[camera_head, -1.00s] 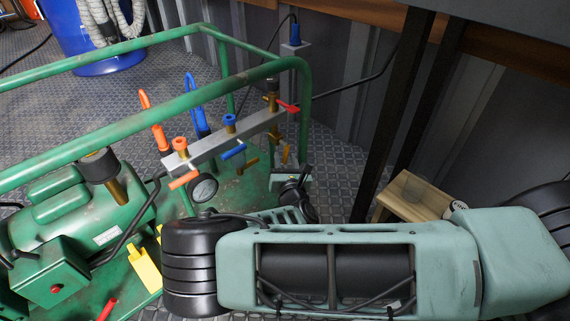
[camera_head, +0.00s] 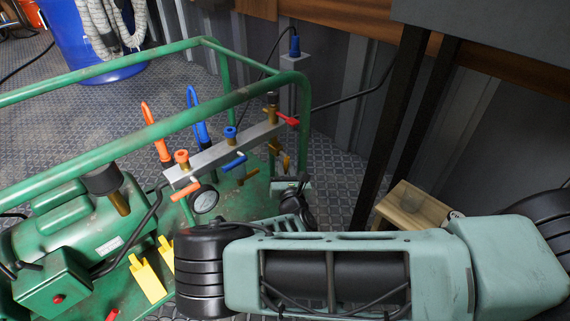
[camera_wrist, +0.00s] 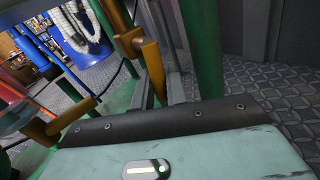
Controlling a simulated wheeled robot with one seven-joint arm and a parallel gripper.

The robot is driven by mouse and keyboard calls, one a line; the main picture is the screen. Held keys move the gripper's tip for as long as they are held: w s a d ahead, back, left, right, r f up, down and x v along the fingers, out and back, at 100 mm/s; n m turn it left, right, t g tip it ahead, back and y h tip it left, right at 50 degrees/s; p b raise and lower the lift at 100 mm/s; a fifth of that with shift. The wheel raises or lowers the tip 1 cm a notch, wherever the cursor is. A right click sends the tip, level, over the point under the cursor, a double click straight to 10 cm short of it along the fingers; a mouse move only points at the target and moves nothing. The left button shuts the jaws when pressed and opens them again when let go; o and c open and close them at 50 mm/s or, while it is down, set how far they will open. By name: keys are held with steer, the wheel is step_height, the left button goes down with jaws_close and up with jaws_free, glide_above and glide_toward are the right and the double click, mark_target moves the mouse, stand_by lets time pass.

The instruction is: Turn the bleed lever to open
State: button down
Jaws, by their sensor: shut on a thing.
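A grey manifold bar (camera_head: 212,158) carries an orange lever (camera_head: 186,191), a blue lever (camera_head: 234,163) and a red lever (camera_head: 288,119), with brass fittings hanging below. I cannot tell for sure which one is the bleed lever. My gripper (camera_head: 292,182) is under the bar's right end, close to a small brass lever (camera_head: 286,161). In the wrist view, my gripper (camera_wrist: 158,92) has its narrow grey fingers on either side of the brass lever (camera_wrist: 152,70) and is shut on it. The contact itself is partly hidden. Another brass lever (camera_wrist: 40,130) is at the left.
A green tube frame (camera_head: 150,125) surrounds the manifold, its top rail passing above. A round gauge (camera_head: 204,199) hangs below the bar. A green motor unit (camera_head: 95,215) and yellow pieces (camera_head: 147,278) are at left. A wooden stool (camera_head: 400,210) stands at right.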

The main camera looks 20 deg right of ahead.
steer(key=shift+w+d+r+n+p, duration=0.1)
steer(key=shift+r+n+p, duration=0.2)
steer(key=shift+p, duration=0.8)
steer(key=shift+d+f+n+t+p, duration=0.2)
steer(key=shift+f+n+t+p, duration=0.15)
steer(key=shift+n+t, duration=0.2)
steer(key=c, duration=1.5)
jaws_free()
steer(key=shift+o, duration=0.2)
steer(key=b, duration=0.1)
steer(key=m+g+b, duration=0.1)
steer(key=b, duration=0.1)
steer(key=shift+a+f, duration=0.25)
steer(key=shift+a, duration=0.05)
steer(key=shift+a+m+b, duration=0.1)
steer(key=shift+m+b, duration=0.35)
steer(key=shift+b, duration=0.7)
steer(key=shift+g+b, duration=0.25)
steer(key=shift+b, duration=0.55)
